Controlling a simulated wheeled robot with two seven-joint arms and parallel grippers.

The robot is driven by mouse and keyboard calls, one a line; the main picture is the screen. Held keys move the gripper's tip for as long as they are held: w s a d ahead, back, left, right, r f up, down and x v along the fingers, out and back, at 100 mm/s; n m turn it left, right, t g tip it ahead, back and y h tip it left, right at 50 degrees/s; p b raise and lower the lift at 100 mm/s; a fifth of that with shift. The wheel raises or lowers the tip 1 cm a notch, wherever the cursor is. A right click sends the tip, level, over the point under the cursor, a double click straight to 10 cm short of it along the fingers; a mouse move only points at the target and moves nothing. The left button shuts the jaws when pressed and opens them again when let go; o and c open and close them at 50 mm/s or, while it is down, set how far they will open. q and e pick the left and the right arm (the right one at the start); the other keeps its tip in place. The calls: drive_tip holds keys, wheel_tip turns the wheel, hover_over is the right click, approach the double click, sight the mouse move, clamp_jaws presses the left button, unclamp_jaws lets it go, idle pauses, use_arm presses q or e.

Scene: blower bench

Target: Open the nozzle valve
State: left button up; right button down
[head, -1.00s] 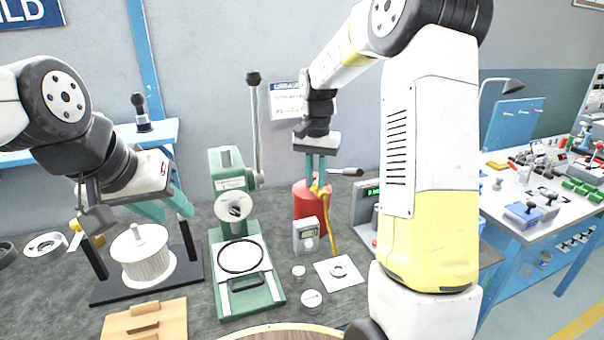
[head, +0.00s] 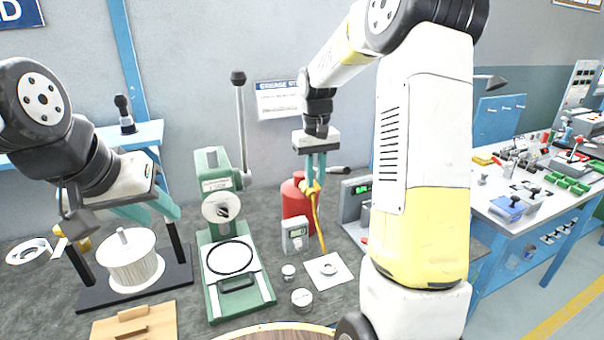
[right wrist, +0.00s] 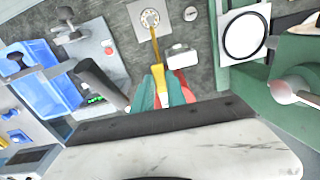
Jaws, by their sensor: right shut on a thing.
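My right gripper (head: 316,183) points down with its teal fingers shut on the upper part of a thin yellow nozzle (head: 320,225). In the right wrist view the yellow nozzle (right wrist: 183,55) runs from between the fingers toward a white pad with a ring. A red cylinder (head: 296,208) stands directly behind the nozzle, partly hidden. A dark-gripped lever (head: 338,170) sticks out right of the fingers; its join is hidden. It shows in the right wrist view (right wrist: 100,82) beside the fingers. My left gripper (head: 160,213) is open and empty above the pleated white filter.
The pleated filter (head: 134,265) sits on a black stand. A green press (head: 238,270) with a tall lever stands mid-bench. A small meter (head: 295,236), the white pad (head: 328,271) and a green-lit device (head: 356,208) are near the nozzle. A wooden block (head: 135,323) lies in front.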

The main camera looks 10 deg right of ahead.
sight(315, 184)
idle(0.4)
drive_tip(key=c, duration=1.3)
unclamp_jaws()
drive_tip(key=shift+c, duration=0.2)
wheel_tip(315, 184, up, 8)
drive_tip(key=shift+f, duration=0.25)
drive_tip(key=shift+r, duration=0.2)
drive_tip(key=s+a+r+t, duration=0.1)
drive_tip(key=s+t, duration=0.1)
drive_tip(key=s, duration=0.6)
drive_tip(key=s+a+r+t+y, duration=0.1)
drive_tip(key=s+t, duration=0.1)
drive_tip(key=s, duration=0.6)
drive_tip(key=s+a+r+m+t+y, duration=0.1)
drive_tip(key=s+a+t, duration=0.1)
drive_tip(key=s, duration=0.6)
drive_tip(key=shift+s, duration=0.25)
